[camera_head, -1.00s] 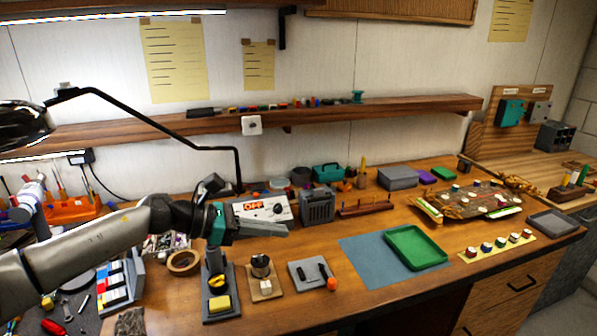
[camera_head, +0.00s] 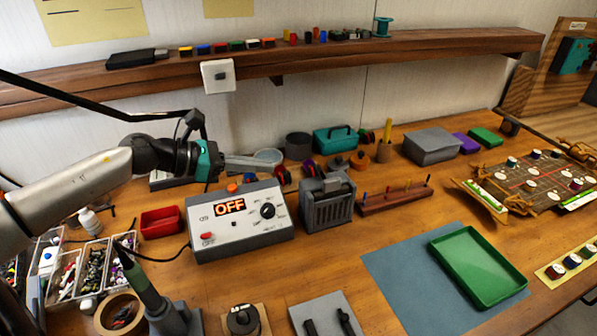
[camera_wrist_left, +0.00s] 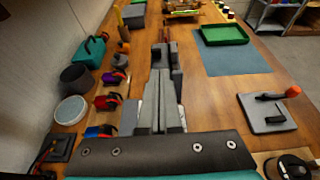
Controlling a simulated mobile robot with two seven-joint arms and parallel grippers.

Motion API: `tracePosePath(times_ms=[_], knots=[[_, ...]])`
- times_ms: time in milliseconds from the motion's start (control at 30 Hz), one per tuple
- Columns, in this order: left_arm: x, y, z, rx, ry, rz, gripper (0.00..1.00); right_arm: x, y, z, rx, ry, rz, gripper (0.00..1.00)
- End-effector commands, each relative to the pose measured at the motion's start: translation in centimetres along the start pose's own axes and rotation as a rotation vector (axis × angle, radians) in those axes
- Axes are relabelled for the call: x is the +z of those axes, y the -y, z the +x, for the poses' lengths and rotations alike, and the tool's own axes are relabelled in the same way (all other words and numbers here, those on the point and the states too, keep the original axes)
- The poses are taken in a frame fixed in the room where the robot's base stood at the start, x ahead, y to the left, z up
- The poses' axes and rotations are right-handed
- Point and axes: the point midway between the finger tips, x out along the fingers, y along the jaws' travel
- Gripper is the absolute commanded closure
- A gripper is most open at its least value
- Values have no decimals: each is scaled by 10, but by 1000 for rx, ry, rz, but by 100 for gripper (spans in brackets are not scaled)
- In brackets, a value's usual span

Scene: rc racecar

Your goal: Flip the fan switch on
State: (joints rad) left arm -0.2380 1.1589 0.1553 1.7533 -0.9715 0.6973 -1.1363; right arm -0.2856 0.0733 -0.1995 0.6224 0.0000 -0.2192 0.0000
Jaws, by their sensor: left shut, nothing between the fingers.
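A white-faced control box (camera_head: 240,228) stands on the bench with its lit display reading OFF. It has a round black knob (camera_head: 268,210) and a small red switch (camera_head: 208,238). A grey slatted fan-like unit (camera_head: 326,205) stands just right of it. A white wall switch plate (camera_head: 217,76) hangs at the shelf edge. I cannot tell which of these is the fan switch. My left gripper (camera_head: 279,164) is shut and empty, pointing right above and behind the control box. Its closed fingers also show in the left wrist view (camera_wrist_left: 160,95). My right gripper is not in view.
A green tray (camera_head: 478,268) lies on a blue mat (camera_head: 395,283) at the right. A red bin (camera_head: 161,222), a teal toolbox (camera_head: 335,139) and a peg rack (camera_head: 396,197) surround the box. The shelf (camera_head: 350,55) runs above the gripper.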

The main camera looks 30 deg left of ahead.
Motion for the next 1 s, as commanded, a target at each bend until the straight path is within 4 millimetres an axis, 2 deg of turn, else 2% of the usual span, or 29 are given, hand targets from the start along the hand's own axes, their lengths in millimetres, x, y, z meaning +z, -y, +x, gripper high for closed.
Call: tracePosePath(times_ms=[33,233,667,1000], knots=[[-11,0,4,-1,0,1,100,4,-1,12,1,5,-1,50],[-18,0,7,0,0,1,100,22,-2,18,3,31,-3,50],[-16,0,8,0,1,1,100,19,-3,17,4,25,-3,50],[-16,0,31,0,3,2,100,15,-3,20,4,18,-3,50]])
